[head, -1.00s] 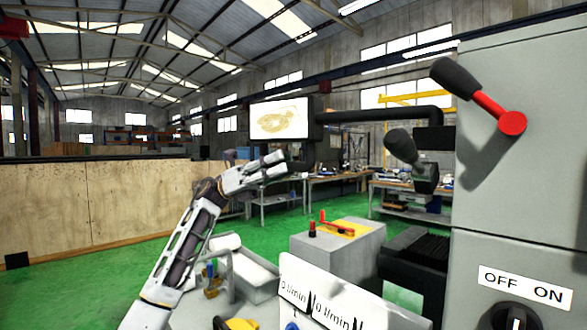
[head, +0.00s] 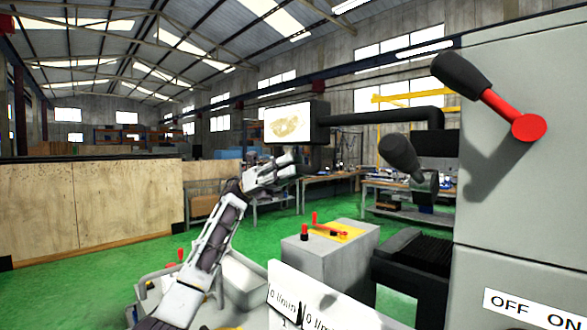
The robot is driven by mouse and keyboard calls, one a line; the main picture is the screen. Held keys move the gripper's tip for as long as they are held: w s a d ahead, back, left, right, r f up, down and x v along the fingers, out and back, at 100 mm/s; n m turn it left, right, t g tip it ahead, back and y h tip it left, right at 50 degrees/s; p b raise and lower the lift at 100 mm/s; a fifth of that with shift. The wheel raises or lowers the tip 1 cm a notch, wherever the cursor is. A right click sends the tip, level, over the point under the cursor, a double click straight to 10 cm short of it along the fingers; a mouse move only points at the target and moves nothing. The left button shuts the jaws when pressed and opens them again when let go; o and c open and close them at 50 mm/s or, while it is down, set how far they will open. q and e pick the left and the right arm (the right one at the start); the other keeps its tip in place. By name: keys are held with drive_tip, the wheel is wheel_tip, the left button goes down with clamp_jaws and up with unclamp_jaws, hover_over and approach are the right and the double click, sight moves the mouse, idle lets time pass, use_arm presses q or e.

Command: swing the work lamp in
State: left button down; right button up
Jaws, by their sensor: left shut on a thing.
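A black box-shaped head with a bright face (head: 287,122), which I take to be the work lamp, hangs at the end of a black jointed arm (head: 385,117) in the head view. The arm runs right to the grey machine cabinet. My left gripper (head: 284,164) is just below the head's lower edge, with its fingers closed. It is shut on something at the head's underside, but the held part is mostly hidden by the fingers. My right gripper is out of view.
The grey cabinet (head: 520,200) fills the right side, with a red lever (head: 528,127) standing out. A second black-knobbed lever (head: 400,157) sits below the lamp arm. A grey block (head: 325,258) with red handles stands below. A wooden partition (head: 90,205) stands left.

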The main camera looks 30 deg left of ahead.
use_arm(q)
drive_tip(key=c, duration=1.6)
unclamp_jaws()
drive_tip(key=shift+w+r, duration=0.1)
drive_tip(key=shift+r, duration=0.05)
drive_tip(key=shift+c, duration=0.2)
drive_tip(key=o, duration=0.3)
drive_tip(key=shift+w+d, duration=0.1)
drive_tip(key=shift+w, duration=0.15)
drive_tip(key=shift+s, duration=0.15)
drive_tip(key=shift+v, duration=6.15)
drive_tip(key=shift+d, duration=0.1)
